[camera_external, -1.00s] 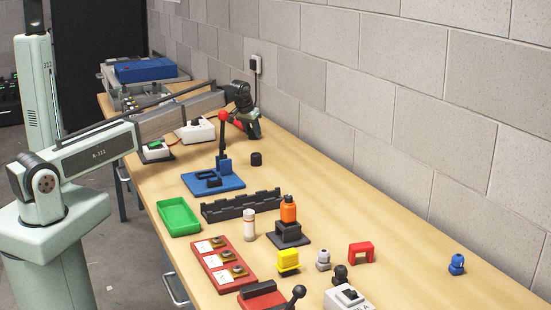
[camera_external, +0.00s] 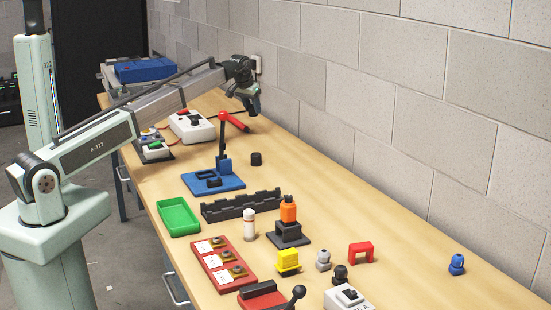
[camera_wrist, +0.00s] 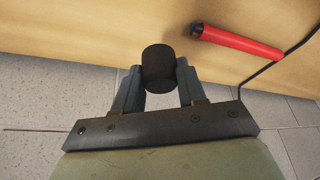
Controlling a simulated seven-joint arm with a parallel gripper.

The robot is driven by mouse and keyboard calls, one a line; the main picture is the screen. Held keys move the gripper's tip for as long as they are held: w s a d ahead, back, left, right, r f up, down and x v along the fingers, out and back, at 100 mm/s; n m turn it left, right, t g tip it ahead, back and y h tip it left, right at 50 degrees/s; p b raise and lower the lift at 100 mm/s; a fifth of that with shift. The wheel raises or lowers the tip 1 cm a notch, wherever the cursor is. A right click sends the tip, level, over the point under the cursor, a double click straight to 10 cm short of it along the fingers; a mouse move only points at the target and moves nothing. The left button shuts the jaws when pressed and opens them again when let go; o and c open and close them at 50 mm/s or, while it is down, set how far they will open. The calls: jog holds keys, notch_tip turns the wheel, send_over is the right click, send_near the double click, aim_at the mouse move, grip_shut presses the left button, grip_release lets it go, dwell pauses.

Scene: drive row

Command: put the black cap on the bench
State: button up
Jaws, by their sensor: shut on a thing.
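My gripper (camera_external: 254,108) is raised above the far part of the bench (camera_external: 340,215), close to the wall. In the wrist view, my gripper (camera_wrist: 160,82) is shut on a plain dark cylinder, which looks like the black cap (camera_wrist: 158,66). In the external view I cannot make the held cap out clearly against the dark fingers. A separate short black cylinder (camera_external: 256,158) stands on the bench, right of the blue lever press (camera_external: 222,170).
A red handle with a cable (camera_external: 236,121) lies below my gripper and also shows in the wrist view (camera_wrist: 238,43). A white box (camera_external: 192,127) is left of it. A green tray (camera_external: 178,216) and a black rack (camera_external: 240,205) are nearer. Bench along the wall is mostly clear.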

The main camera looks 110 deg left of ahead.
jog(key=w+d+m+t, duration=0.1)
jog(key=w+d+m, duration=0.1)
jog(key=w+d, duration=0.75)
jog(key=w+d+m, duration=0.1)
jog(key=w+d, duration=0.5)
jog(key=w, duration=0.7)
jog(key=w+d+m+t, duration=0.1)
jog(key=w+d+m, duration=0.1)
jog(key=w+d, duration=0.8)
jog(key=w+d+m+h, duration=0.1)
jog(key=w+d+m, duration=0.1)
jog(key=w+d, duration=0.75)
jog(key=w+d+m+t, duration=0.1)
jog(key=w+d, duration=0.4)
jog(key=d, duration=0.9)
jog(key=w+d+m+h, duration=0.1)
jog(key=w+d+m, duration=0.1)
jog(key=w+d, duration=0.8)
jog(key=s+f+n, duration=0.1)
jog(key=f, duration=0.2)
jog(key=s+f+n, duration=0.1)
jog(key=f, duration=0.2)
jog(key=s+d+f+n, duration=0.1)
jog(key=f, duration=0.2)
jog(key=shift+f+g+y, duration=0.3)
jog(key=shift+f+y, duration=0.05)
jog(key=shift+y, duration=0.05)
jog(key=shift+f, duration=0.15)
jog(key=o, duration=1)
